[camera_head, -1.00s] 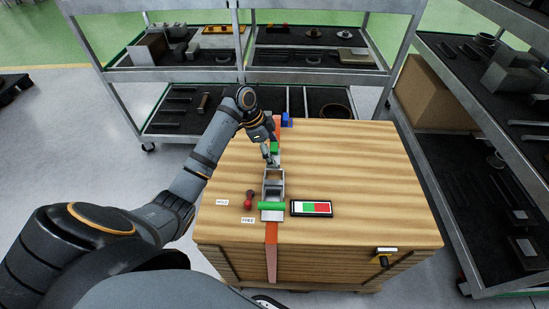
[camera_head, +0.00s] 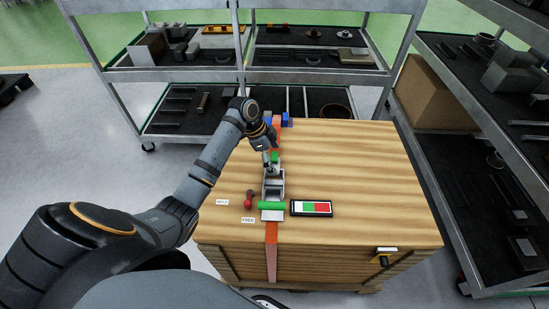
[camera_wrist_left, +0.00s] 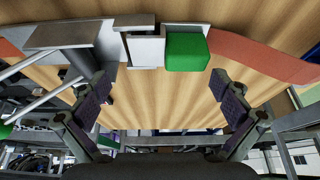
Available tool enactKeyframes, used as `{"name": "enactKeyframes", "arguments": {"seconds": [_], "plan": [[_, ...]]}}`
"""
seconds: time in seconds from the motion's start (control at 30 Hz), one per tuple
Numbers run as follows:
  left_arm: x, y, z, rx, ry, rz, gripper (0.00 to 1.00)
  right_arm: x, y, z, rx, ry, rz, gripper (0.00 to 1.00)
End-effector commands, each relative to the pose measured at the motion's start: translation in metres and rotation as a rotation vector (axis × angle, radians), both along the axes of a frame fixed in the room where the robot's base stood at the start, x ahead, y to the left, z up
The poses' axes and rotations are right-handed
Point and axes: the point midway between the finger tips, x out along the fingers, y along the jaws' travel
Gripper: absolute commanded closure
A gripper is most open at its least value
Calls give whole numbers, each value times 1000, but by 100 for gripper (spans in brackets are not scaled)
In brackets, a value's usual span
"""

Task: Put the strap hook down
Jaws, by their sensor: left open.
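The strap hook appears to be the small grey metal piece with a green block (camera_head: 275,157), at the end of the orange strap (camera_head: 277,124) on the wooden crate. In the left wrist view the green block (camera_wrist_left: 187,52) sits between the grey metal piece (camera_wrist_left: 146,48) and the orange strap (camera_wrist_left: 262,56). The grey ratchet buckle (camera_head: 273,188) with its green bar lies just nearer than the hook. My left gripper (camera_head: 268,167) is above the hook area. In the wrist view its fingers (camera_wrist_left: 164,97) are wide apart with nothing between them. My right gripper is not in view.
The crate top (camera_head: 350,165) is clear to the right. A red knob (camera_head: 249,199), small labels and a green-and-red panel (camera_head: 311,208) lie near the buckle. Blue blocks (camera_head: 287,119) stand at the crate's far edge. Shelves with parts (camera_head: 315,60) stand behind and at right.

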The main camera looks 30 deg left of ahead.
Motion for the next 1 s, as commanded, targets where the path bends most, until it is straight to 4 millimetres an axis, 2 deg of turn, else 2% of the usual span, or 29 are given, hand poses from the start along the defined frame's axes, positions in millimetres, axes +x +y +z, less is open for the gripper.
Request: {"name": "enactKeyframes", "arguments": {"seconds": [0.17, 0.27, 0.5, 0.7, 0.83, 1.0], "plan": [[0, 0, 3, 0, -1, 0, 0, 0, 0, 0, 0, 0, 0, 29], [-1, 5, 14, 2, -2, 1, 0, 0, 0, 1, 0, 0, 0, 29], [-11, 26, 68, 5, -4, 0, 0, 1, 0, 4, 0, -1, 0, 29], [-17, 38, 102, 2, -1, 1, 0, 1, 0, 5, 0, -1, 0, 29], [-19, 41, 112, 1, -2, 1, 0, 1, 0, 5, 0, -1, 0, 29], [-20, 42, 114, -1, 0, 1, 0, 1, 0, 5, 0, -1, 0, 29]]}}
